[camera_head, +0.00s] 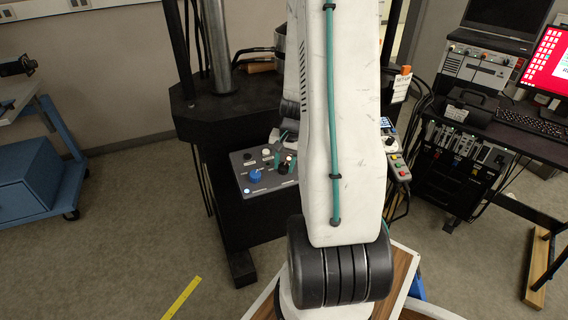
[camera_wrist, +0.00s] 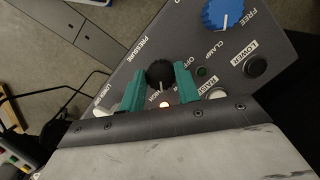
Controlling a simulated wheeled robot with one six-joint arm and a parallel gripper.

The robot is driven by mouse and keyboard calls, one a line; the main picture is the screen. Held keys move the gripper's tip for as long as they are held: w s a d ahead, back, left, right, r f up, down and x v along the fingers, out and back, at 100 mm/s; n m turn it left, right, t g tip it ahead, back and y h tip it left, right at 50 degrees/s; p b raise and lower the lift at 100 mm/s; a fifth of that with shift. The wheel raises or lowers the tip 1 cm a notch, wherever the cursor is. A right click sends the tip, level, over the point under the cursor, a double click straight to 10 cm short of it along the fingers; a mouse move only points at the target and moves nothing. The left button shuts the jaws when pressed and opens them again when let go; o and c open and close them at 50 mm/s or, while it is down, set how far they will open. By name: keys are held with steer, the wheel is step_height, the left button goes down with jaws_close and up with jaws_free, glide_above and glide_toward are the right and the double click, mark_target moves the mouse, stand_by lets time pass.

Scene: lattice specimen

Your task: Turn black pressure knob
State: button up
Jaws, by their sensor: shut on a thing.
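The black pressure knob (camera_wrist: 159,74) is on the grey control panel (camera_wrist: 208,55), below the label PRESSURE in the wrist view. Its white pointer mark faces the picture's bottom, near the word HIGH. My gripper (camera_wrist: 161,76) has one teal finger on each side of the knob and is shut on it. In the head view the panel (camera_head: 246,187) is on the front of a black machine, left of my white arm.
A blue knob (camera_wrist: 223,14) and a black LOWER button (camera_wrist: 255,66) are right of the gripper. A white RAISE button (camera_wrist: 217,94) and a lit lamp (camera_wrist: 165,104) are close to the fingers. A remote with coloured buttons (camera_head: 400,168) hangs right of my arm.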

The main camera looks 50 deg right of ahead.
steer(key=shift+d+m, duration=0.1)
steer(key=shift+m, duration=0.6)
steer(key=shift+w, duration=0.1)
steer(key=o, duration=1)
steer(key=shift+s+d+r, duration=0.15)
steer(key=shift+s+r, duration=0.05)
steer(key=shift+r, duration=1.1)
steer(key=shift+s+d+r, duration=0.1)
steer(key=shift+s+r, duration=0.1)
steer(key=shift+r, duration=1.05)
steer(key=shift+s+d+r, duration=0.15)
steer(key=shift+s+r, duration=0.05)
steer(key=shift+r, duration=1.1)
